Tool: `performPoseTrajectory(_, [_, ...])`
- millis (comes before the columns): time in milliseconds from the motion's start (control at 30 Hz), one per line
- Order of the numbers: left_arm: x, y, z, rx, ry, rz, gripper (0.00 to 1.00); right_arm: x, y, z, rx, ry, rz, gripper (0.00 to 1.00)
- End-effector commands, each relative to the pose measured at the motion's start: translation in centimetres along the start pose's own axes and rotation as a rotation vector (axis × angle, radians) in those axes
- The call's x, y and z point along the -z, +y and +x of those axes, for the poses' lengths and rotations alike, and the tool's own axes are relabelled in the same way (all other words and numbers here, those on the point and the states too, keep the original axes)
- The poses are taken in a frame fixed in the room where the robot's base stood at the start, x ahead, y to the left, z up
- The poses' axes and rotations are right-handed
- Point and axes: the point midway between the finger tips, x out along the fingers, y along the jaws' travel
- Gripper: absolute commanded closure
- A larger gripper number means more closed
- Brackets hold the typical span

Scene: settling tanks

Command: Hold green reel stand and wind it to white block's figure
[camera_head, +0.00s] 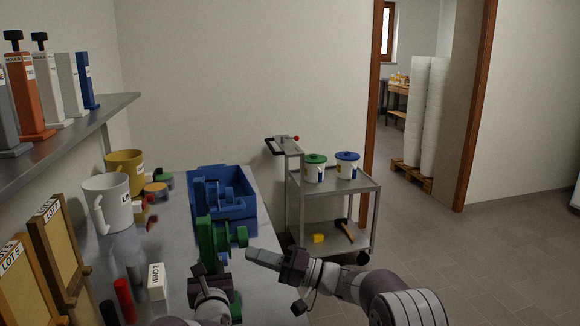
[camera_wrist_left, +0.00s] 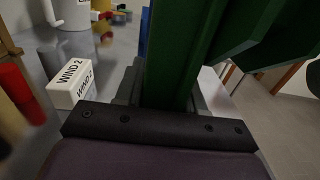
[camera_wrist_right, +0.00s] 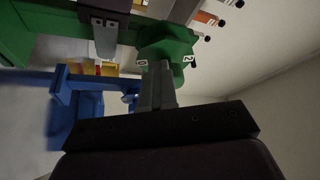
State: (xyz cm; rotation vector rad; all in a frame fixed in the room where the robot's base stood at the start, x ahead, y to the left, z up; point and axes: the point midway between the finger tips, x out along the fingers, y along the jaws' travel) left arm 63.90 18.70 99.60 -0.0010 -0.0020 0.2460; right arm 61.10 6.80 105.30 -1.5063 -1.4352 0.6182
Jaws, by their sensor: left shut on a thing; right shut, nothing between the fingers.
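The green reel stand (camera_head: 208,240) stands upright on the grey counter, in front of a blue crate. My left gripper (camera_head: 208,270) is shut on its upright, which fills much of the left wrist view (camera_wrist_left: 180,60). The green reel (camera_wrist_right: 168,42) faces my right gripper and carries small white labels; I read 0 and 2. My right gripper (camera_head: 255,255) is shut and empty, its fingertips close to the reel; I cannot tell whether they touch. The white block (camera_head: 156,282) stands left of the stand and reads WIND 2, also in the left wrist view (camera_wrist_left: 70,84).
The blue crate (camera_head: 250,215) holds a blue reel stand (camera_head: 215,195). A white mug (camera_head: 110,205) and a yellow mug (camera_head: 124,168) stand at the back left. A metal trolley (camera_head: 345,195) with two lidded pots stands beyond the counter.

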Motion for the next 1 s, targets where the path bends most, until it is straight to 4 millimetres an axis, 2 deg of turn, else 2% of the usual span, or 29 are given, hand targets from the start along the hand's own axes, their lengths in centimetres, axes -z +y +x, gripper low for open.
performPoseTrajectory(400, [0.31, -0.01, -0.06, 0.001, 0.006, 0.005, 1.00, 0.25, -1.29, 0.07, 0.005, 0.003, -0.006, 1.00])
performPoseTrajectory(767, [0.35, -0.02, -0.08, 0.002, 0.007, 0.005, 1.00, 0.24, -1.35, 0.07, 0.005, 0.003, -0.006, 1.00])
performPoseTrajectory(1000, [0.34, 0.00, -0.07, 0.001, 0.007, 0.004, 1.00, -0.44, -1.37, -0.44, 0.004, 0.002, -0.004, 1.00])
